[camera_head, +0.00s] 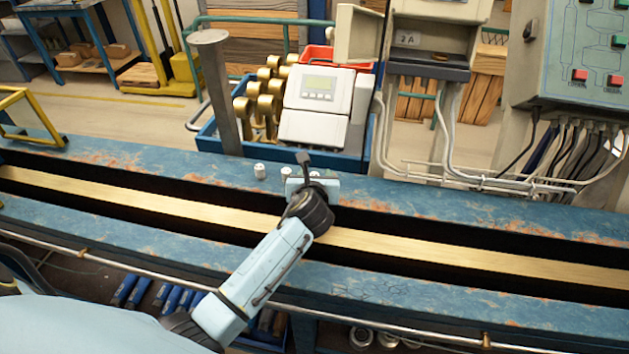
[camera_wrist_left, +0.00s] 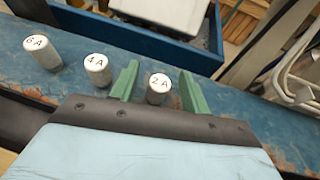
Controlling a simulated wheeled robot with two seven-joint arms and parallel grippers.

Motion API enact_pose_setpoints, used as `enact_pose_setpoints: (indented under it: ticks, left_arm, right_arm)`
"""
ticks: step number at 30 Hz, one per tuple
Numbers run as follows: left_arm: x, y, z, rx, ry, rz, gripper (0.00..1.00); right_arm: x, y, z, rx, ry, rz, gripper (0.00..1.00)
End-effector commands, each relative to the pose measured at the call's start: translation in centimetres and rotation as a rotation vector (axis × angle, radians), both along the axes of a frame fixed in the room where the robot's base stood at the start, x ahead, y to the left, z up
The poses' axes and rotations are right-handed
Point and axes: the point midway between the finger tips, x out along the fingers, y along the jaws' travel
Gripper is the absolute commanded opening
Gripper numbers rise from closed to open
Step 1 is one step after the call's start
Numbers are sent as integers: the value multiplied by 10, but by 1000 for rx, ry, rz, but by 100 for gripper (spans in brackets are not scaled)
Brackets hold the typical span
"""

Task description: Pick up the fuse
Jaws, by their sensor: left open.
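Three white cylindrical fuses stand upright on the blue bench. In the left wrist view they are marked 6 A (camera_wrist_left: 42,54), 4 A (camera_wrist_left: 97,70) and 2 A (camera_wrist_left: 159,88). The head view shows one fuse (camera_head: 260,171) clear of the gripper and another (camera_head: 286,172) right beside it. My left gripper (camera_head: 311,172) is over the bench's far strip. Its green fingers (camera_wrist_left: 158,75) are open, one on each side of the 2 A fuse, with gaps showing. I cannot tell how deep the fuse sits between them. A grey box labelled 2 A (camera_head: 407,39) stands open behind the bench.
A blue crate (camera_head: 208,143) with a white meter (camera_head: 318,107) and brass parts stands just behind the fuses. A grey post (camera_head: 216,95) rises at its left. Cables and a control panel (camera_head: 580,55) are at right. A brass rail (camera_head: 450,260) runs along the bench.

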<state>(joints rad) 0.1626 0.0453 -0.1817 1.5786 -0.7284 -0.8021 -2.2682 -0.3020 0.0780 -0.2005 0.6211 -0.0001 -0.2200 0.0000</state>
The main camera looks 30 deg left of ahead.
Motion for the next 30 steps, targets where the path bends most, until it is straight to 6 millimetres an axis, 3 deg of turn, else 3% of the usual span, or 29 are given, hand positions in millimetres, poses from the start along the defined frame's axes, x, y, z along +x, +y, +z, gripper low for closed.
enact_pose_setpoints:
  ticks: [2,12,20,30]
  left_arm:
    - [0,0,0,0,0,0,44]
    - [-1,0,0,0,0,1,0]
    - [0,0,4,1,-1,1,0]
    - [0,0,66,1,-5,0,0]
  right_arm:
    - [-2,0,0,-1,4,0,41]
    - [-2,-2,0,-3,3,1,41]
    - [0,-3,1,-3,1,1,41]
    - [1,-3,21,-4,-1,1,41]
